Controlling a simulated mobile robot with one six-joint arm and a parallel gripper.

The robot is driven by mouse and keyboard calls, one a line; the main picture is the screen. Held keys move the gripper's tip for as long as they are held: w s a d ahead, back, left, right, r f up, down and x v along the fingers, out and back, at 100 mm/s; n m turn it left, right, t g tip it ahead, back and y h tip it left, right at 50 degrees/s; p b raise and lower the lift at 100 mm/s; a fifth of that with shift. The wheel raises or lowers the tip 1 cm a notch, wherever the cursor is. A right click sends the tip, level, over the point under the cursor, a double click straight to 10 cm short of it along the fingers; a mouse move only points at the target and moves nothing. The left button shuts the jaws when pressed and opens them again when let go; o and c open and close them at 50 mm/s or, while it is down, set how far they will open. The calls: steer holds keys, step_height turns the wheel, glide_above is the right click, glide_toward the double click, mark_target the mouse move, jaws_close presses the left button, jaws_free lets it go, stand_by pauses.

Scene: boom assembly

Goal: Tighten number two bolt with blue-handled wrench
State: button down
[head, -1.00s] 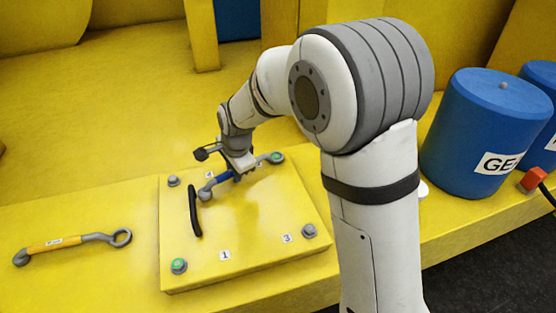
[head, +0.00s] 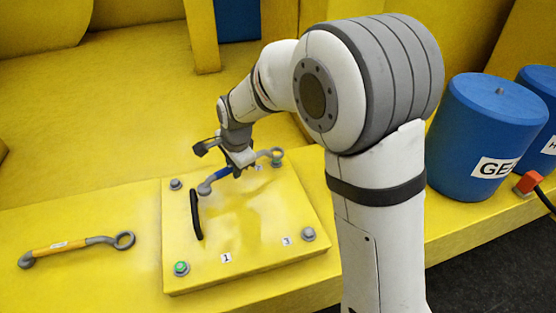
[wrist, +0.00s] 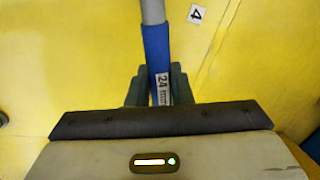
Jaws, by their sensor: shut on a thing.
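The blue-handled wrench (head: 215,176) lies across the back of the yellow panel in the head view. Its ring end is at the back-right bolt (head: 277,162), which shows some green. The ring appears slightly above that bolt; I cannot tell whether they touch. My gripper (head: 237,172) is shut on the blue handle. In the wrist view the blue handle (wrist: 157,50), marked "24 mm", runs between my fingers (wrist: 158,92). The label by the back-right bolt is too small to read.
The yellow panel (head: 255,230) has a black handle (head: 196,215), a front-left bolt with green (head: 181,268), a front-right bolt (head: 308,234) and a back-left bolt (head: 175,184). A yellow-handled wrench (head: 60,246) lies left. Blue barrels (head: 490,135) stand right.

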steer(key=shift+r, duration=0.55)
